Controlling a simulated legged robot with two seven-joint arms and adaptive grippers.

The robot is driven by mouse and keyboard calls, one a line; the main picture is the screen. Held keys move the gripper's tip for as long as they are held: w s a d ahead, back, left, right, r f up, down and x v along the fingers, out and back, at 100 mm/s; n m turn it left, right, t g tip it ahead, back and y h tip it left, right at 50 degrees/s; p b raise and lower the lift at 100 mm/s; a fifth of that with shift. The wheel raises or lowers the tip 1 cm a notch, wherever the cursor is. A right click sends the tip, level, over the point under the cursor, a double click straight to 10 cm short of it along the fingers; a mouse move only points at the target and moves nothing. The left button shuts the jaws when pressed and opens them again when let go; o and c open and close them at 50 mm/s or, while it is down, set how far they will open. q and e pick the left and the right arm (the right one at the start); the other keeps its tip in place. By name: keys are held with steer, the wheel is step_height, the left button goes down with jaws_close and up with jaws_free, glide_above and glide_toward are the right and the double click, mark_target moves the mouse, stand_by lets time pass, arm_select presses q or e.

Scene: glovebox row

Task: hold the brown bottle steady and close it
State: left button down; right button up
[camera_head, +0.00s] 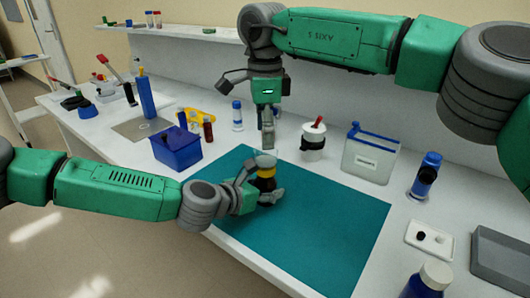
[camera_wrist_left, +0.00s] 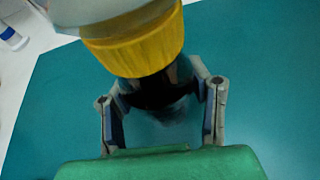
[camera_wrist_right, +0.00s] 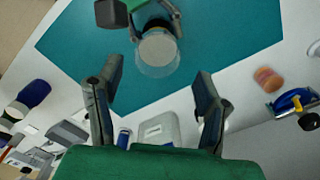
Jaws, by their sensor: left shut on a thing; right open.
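The bottle (camera_head: 266,172) stands upright over the teal mat (camera_head: 325,225), with a dark body, a yellow ribbed ring (camera_wrist_left: 135,42) and a pale, partly see-through top (camera_wrist_right: 158,52). Whether that top is a separate cap, I cannot tell. My left gripper (camera_head: 268,196) is shut around the dark lower body, which shows between its fingers in the left wrist view (camera_wrist_left: 160,92). My right gripper (camera_head: 267,145) points down just above the bottle's top. It is open and empty, its fingers apart in the right wrist view (camera_wrist_right: 158,75). The bottle's base is mostly hidden by the left fingers.
Behind the mat stand a blue box (camera_head: 177,150), a white pot (camera_head: 313,145) with a red-topped tool and a clear blue-rimmed bin (camera_head: 368,160). At right are a blue bottle (camera_head: 425,178), a white tray (camera_head: 428,242) with small pieces and a grey tray (camera_head: 500,262). The mat's right part is clear.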

steer(key=shift+r, duration=1.55)
arm_select(q)
steer(key=c, duration=0.7)
jaws_free()
steer(key=v, duration=1)
steer(key=shift+s+a+r, duration=0.1)
steer(key=shift+a+r, duration=0.05)
steer(key=shift+a, duration=0.15)
steer(key=shift+s+a+r, duration=0.25)
steer(key=shift+s+a, duration=0.15)
steer(key=shift+s, duration=0.1)
